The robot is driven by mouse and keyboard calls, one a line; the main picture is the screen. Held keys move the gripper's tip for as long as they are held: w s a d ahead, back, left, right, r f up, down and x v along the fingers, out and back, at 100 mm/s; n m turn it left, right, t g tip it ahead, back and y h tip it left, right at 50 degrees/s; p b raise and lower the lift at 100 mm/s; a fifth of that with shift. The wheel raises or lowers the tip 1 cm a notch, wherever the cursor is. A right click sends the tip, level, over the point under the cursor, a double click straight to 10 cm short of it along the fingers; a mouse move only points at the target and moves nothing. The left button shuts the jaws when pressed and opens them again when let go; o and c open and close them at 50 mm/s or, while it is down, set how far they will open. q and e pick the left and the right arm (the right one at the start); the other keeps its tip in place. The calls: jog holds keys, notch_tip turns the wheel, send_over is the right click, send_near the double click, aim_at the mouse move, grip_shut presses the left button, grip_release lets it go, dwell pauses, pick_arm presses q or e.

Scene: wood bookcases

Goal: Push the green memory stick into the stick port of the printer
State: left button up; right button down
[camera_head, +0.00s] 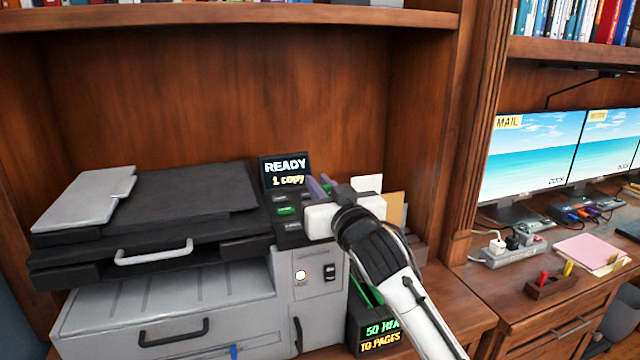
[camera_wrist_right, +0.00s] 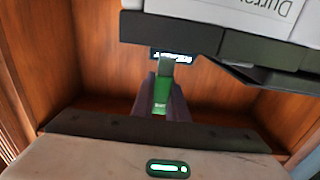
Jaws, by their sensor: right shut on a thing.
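The printer (camera_head: 190,285) is grey and black and stands in the left bookcase bay, its display (camera_head: 285,173) reading "READY 1 COPY". My right gripper (camera_head: 320,186) is over the right end of the printer, near its control panel. In the right wrist view the right gripper (camera_wrist_right: 161,92) is shut on the green memory stick (camera_wrist_right: 162,92), which points away from the wrist. The stick cannot be made out in the head view. A small dark socket or switch (camera_head: 330,272) is on the printer's front panel; I cannot tell whether it is the stick port. My left gripper is out of view.
A black box (camera_head: 378,338) with lit lettering stands right of the printer, partly behind my right arm. Tan and white papers (camera_head: 394,208) stand behind the gripper. A bookcase upright (camera_head: 468,130) separates this bay from the desk with monitors (camera_head: 525,150) and a power strip (camera_head: 508,254).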

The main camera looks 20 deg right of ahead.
jog(key=shift+f+b, duration=0.75)
jog(key=shift+f, duration=0.8)
jog(key=c, duration=1.7)
grip_release()
jog(key=shift+o, duration=0.2)
jog(key=shift+r, duration=0.1)
jog(key=s, duration=1)
jog(key=shift+s+d+b, duration=0.15)
jog(key=shift+d+b, duration=0.05)
jog(key=shift+b, duration=0.25)
